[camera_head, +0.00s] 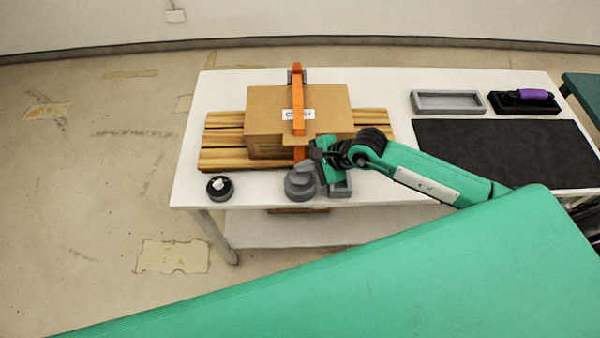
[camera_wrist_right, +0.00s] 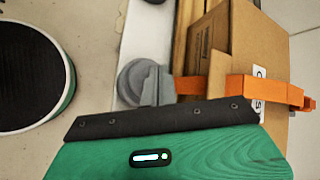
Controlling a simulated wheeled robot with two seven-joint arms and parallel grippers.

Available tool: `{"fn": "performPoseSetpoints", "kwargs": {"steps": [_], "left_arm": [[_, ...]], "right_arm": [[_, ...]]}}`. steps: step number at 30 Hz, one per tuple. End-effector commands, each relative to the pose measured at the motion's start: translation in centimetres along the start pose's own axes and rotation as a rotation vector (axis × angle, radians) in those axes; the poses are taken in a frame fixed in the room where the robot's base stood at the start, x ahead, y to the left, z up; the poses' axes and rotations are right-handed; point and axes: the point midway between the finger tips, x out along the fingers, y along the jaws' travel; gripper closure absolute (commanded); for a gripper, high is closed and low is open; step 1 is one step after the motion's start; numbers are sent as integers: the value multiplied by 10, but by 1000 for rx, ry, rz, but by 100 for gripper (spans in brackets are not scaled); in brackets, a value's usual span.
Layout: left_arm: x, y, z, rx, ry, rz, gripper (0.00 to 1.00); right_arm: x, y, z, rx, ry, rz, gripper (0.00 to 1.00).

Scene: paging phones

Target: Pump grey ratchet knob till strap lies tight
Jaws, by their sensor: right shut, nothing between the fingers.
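The grey ratchet knob (camera_head: 299,186) sits at the table's front edge, before the cardboard box (camera_head: 265,100). It also shows in the right wrist view (camera_wrist_right: 130,84), beside a grey bracket-like part. The orange strap (camera_head: 298,101) runs over the box and down its front towards the knob; it also shows in the wrist view (camera_wrist_right: 250,90). I cannot tell how closely the strap lies on the box. My right gripper (camera_head: 319,154) is shut and empty, just behind and right of the knob. It partly hides the strap's lower end; contact is unclear. My left gripper is out of view.
The box rests on a wooden pallet (camera_head: 222,141). A dark round object (camera_head: 220,187) is at the front left. A grey tray (camera_head: 449,102), a purple-handled tool (camera_head: 525,95) and a black mat (camera_head: 505,152) lie right.

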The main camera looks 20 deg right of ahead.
Motion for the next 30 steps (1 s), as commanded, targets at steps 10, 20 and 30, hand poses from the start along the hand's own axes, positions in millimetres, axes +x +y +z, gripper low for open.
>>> {"fn": "performPoseSetpoints", "kwargs": {"steps": [10, 20, 30], "left_arm": [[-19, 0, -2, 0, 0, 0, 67], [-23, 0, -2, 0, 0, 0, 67], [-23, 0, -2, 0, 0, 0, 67]], "right_arm": [[-25, -18, 18, -2, 0, -1, 100], [-33, -24, 24, 0, 0, -1, 100], [-33, -24, 24, 0, 0, 0, 100]]}}
